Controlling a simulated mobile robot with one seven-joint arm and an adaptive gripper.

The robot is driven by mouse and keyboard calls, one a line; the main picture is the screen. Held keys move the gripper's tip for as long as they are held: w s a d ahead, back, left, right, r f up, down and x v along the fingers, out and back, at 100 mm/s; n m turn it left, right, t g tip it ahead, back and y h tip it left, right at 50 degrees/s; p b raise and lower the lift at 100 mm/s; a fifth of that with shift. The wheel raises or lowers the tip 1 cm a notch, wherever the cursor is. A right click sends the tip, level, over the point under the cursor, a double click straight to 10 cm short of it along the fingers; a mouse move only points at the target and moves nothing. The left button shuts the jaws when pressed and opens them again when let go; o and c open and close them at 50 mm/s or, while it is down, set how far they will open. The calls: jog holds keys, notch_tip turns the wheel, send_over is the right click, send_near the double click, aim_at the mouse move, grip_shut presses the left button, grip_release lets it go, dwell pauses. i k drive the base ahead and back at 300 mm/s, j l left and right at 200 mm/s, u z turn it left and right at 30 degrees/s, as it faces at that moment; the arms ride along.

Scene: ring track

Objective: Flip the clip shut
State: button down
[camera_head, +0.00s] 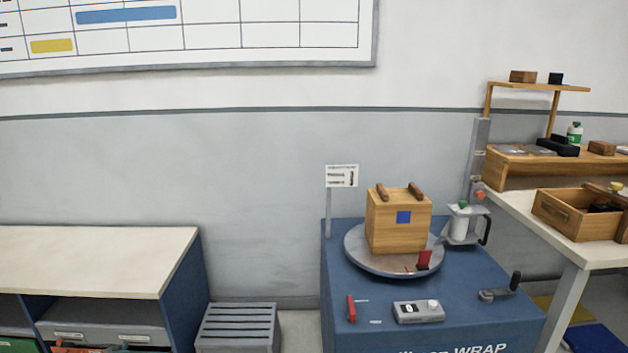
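A small red upright piece (424,260), which looks like the clip, stands at the front right rim of the round grey turntable (368,260). Its flap seems to stand up, with a small dark base beside it; it is too small to tell more. A wooden box (385,225) with a blue square and two dark bars on top sits on the turntable. Another red piece (351,309) stands on the blue cabinet top near its front left. My gripper is not in view.
The blue cabinet (465,290) carries a grey control box (418,311), a dark-handled crank (498,291) and a white roll holder (466,224). A sign (341,176) stands at the back left. A workbench (540,215) is at right, a slatted grey crate (238,325) at left.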

aim_at(425, 257)
jog(key=i+l+u, duration=0.1)
jog(key=u, duration=0.4)
jog(key=i+l+u, duration=0.25)
jog(key=l, duration=0.35)
jog(key=l+u, duration=0.3)
jog(key=l, duration=0.25)
jog(key=i+l+u, duration=0.1)
jog(key=l, duration=1.1)
jog(key=i+l, duration=0.1)
jog(key=l, duration=1.1)
jog(key=u, duration=0.05)
